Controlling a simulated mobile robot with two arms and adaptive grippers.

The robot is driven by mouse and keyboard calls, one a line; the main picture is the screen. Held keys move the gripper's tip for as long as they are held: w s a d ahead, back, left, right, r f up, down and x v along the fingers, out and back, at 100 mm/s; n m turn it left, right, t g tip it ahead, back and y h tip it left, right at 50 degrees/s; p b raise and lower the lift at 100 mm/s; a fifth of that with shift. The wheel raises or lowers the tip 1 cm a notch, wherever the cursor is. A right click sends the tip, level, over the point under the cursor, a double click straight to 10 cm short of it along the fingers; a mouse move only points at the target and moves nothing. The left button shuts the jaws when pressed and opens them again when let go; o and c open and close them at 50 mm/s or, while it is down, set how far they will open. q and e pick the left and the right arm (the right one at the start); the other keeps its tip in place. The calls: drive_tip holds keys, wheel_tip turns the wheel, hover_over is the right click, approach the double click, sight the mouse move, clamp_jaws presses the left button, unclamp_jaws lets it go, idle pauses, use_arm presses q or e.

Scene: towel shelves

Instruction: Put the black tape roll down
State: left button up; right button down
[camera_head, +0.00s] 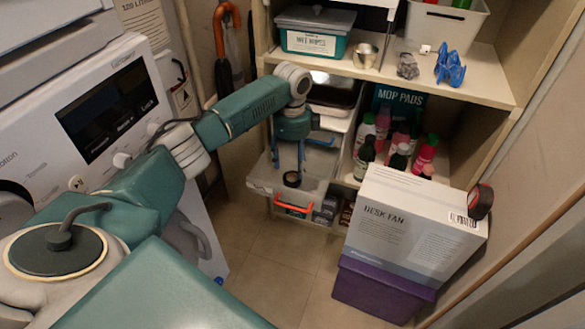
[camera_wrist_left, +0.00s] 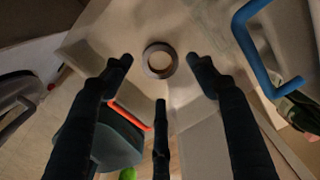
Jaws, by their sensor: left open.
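A black tape roll (camera_head: 292,181) lies flat in a pale, low-walled bin (camera_head: 316,184) on the lower shelf. In the left wrist view the roll (camera_wrist_left: 160,74) shows as a dark ring with a light middle. My left gripper (camera_head: 289,160) points down just above the roll, open and empty. In the left wrist view the fingertips of my left gripper (camera_wrist_left: 160,64) are spread to both sides of the roll, with clear gaps between. A third finger shows below it. My right gripper is not in view.
A second dark tape roll (camera_head: 481,202) leans at the right end of the desk fan box (camera_head: 400,225), which stands on a purple crate (camera_head: 378,289). Several bottles (camera_head: 399,158) stand right of the bin. A blue handle (camera_wrist_left: 247,45) is close to the right finger. A washing machine is at left.

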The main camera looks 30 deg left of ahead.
use_arm(q)
wheel_tip(320, 180, up, 7)
drive_tip(key=p, duration=0.1)
drive_tip(key=shift+f, duration=0.1)
idle(0.6)
